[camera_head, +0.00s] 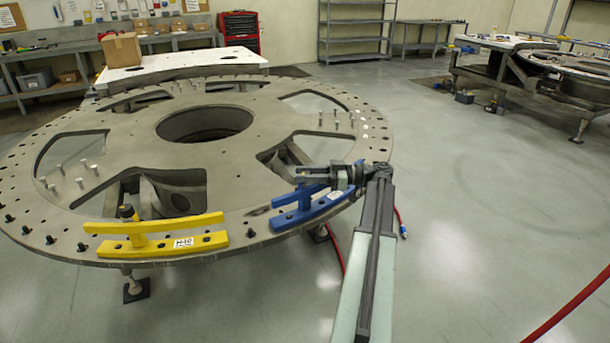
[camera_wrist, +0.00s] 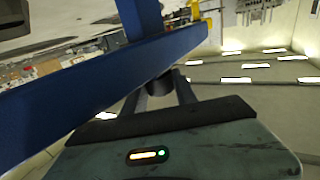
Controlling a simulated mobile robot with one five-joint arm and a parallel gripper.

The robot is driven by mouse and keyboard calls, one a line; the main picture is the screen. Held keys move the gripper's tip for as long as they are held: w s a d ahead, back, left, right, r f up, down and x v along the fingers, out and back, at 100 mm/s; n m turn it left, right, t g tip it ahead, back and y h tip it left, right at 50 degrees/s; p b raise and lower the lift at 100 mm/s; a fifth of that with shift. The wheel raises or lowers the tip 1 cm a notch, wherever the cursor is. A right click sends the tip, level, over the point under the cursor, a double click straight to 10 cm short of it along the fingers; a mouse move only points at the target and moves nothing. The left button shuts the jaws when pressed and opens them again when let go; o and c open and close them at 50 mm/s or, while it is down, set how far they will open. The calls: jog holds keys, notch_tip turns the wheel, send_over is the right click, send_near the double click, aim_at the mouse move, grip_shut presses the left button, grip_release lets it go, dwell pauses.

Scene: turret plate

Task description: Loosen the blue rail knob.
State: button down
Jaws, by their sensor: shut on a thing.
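The blue rail (camera_head: 310,212) lies near the front right rim of the large round turret plate (camera_head: 225,205). My gripper (camera_head: 308,174) reaches in from the right, level with the top of the blue rail. In the wrist view the two dark fingers of my gripper (camera_wrist: 160,80) are shut on a dark round knob (camera_wrist: 160,85) beside the blue rail (camera_wrist: 90,90). In the head view this knob is hidden by the gripper. How far the knob is turned cannot be seen.
A yellow rail (camera_head: 155,243) with a dark knob (camera_head: 127,212) sits to the left on the plate. Several bolts stand up from the plate. A red hose (camera_head: 337,248) hangs by my arm. The floor to the right (camera_head: 480,210) is clear.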

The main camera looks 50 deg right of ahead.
jog(key=shift+n+g+y, duration=1)
jog(key=shift+g+y, duration=0.1)
jog(key=shift+g, duration=0.1)
jog(key=c, duration=1)
grip_release()
jog(key=shift+o, duration=0.2)
